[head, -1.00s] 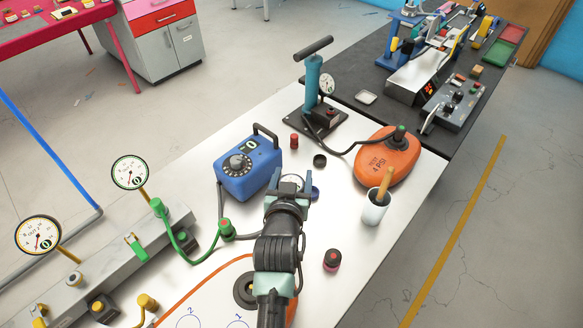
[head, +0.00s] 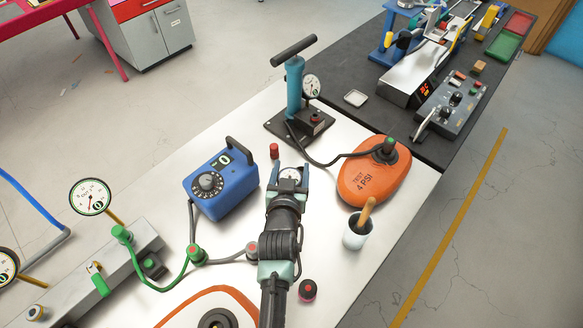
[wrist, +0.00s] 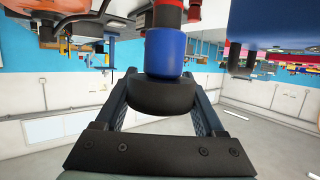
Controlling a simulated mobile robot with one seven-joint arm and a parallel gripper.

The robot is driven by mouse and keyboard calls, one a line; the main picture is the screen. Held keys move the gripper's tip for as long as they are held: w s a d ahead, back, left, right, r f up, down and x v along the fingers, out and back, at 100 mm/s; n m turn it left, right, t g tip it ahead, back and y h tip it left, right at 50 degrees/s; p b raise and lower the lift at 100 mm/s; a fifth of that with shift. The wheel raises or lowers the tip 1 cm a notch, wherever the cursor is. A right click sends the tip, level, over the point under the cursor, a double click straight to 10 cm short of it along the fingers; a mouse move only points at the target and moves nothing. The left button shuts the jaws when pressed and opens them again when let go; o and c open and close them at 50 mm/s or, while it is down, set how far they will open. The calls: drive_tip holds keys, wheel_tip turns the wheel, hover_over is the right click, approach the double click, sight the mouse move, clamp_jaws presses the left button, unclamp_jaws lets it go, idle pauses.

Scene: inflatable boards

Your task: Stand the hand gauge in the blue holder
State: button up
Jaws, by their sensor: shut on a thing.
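My gripper (head: 288,181) is shut on the hand gauge (head: 290,173), whose white dial faces up between the fingers in the head view. In the wrist view, the gauge's dark rounded body (wrist: 160,97) sits between the two fingers. A blue cylindrical piece (wrist: 165,50) lies directly beyond it there. I cannot tell whether this is the blue holder or part of the gauge, or whether they touch. The blue holder cannot be made out in the head view; my gripper and arm cover that patch of table.
A blue dial box (head: 222,183) stands left of my gripper, and a red-topped piece (head: 274,151) just beyond it. The pump (head: 294,95), orange bag (head: 372,178) and white cup (head: 356,232) stand behind and right. A green hose (head: 170,283) runs at left.

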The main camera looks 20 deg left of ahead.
wheel_tip(320, 180, down, 6)
drive_tip(key=b, duration=0.5)
drive_tip(key=shift+w+r+b, duration=0.1)
drive_tip(key=shift+b, duration=0.25)
drive_tip(key=shift+f+b, duration=1.3)
drive_tip(key=shift+b, duration=0.15)
idle(1.4)
drive_tip(key=o, duration=1.5)
drive_tip(key=v, duration=1.3)
drive_tip(key=shift+a, duration=0.1)
